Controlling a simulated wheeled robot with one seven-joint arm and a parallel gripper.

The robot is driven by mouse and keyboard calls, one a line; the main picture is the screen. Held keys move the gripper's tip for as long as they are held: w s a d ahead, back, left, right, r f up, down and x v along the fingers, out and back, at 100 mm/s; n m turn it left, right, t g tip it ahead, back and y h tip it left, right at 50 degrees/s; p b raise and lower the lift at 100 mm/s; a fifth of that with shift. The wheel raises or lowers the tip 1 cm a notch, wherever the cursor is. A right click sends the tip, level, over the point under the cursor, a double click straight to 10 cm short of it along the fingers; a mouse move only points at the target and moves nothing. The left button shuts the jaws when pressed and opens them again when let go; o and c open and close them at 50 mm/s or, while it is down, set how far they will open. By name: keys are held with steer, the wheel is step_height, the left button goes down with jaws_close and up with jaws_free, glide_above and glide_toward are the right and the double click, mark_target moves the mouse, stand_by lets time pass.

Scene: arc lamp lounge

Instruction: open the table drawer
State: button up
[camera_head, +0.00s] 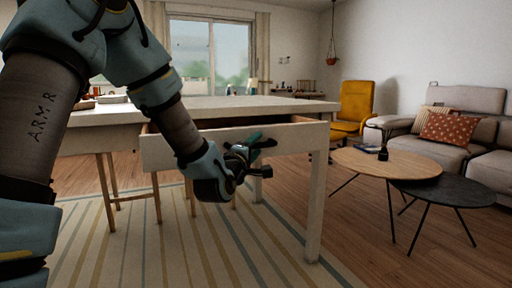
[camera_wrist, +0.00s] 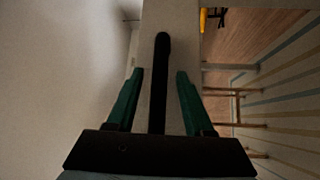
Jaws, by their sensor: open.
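The pale table (camera_head: 225,103) has its drawer (camera_head: 285,146) standing partly out, with a dark gap and brown inner wood showing above the drawer front. My gripper (camera_head: 248,155) is at the middle of the drawer front, hiding part of it and most of the handle. The end of the dark handle (camera_head: 266,172) sticks out to the right of the gripper. In the wrist view, my gripper's green fingers (camera_wrist: 158,90) are apart, with the black bar handle (camera_wrist: 161,60) between them against the pale drawer front (camera_wrist: 184,35). I cannot tell whether either finger touches the handle.
A round wooden coffee table (camera_head: 385,163) and a dark lower one (camera_head: 455,193) stand at the right, before a sofa (camera_head: 450,152). A yellow chair (camera_head: 356,105) is behind. A striped rug (camera_head: 190,245) lies below the drawer. A table leg (camera_head: 314,200) stands right of my gripper.

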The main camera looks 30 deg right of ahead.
steer(key=b+v, duration=0.3)
steer(key=v, duration=0.7)
steer(key=shift+s+a+f, duration=0.15)
steer(key=shift+a, duration=0.2)
steer(key=w+a+f+m+g+y, duration=0.2)
steer(key=w+a+f+y, duration=0.25)
steer(key=a+f, duration=0.35)
steer(key=w+a+f+m+g+y, duration=0.1)
steer(key=w+a+f+m+y, duration=0.15)
steer(key=a+f+y, duration=0.45)
steer(key=s+a+f+m+g+y, duration=0.1)
steer(key=s+a+f+g+y, duration=0.3)
steer(key=a, duration=0.6)
steer(key=s+a+m+g+h, duration=0.1)
steer(key=s+a+m+g, duration=0.15)
steer(key=s+a, duration=0.55)
step_height(320, 180, up, 33)
steer(key=w+a+p, duration=0.1)
steer(key=a+p, duration=0.1)
steer(key=p, duration=3)
steer(key=shift+w+a+r+n+g+p, duration=0.25)
steer(key=shift+a+n+g+p, duration=0.1)
steer(key=shift+n+g, duration=0.1)
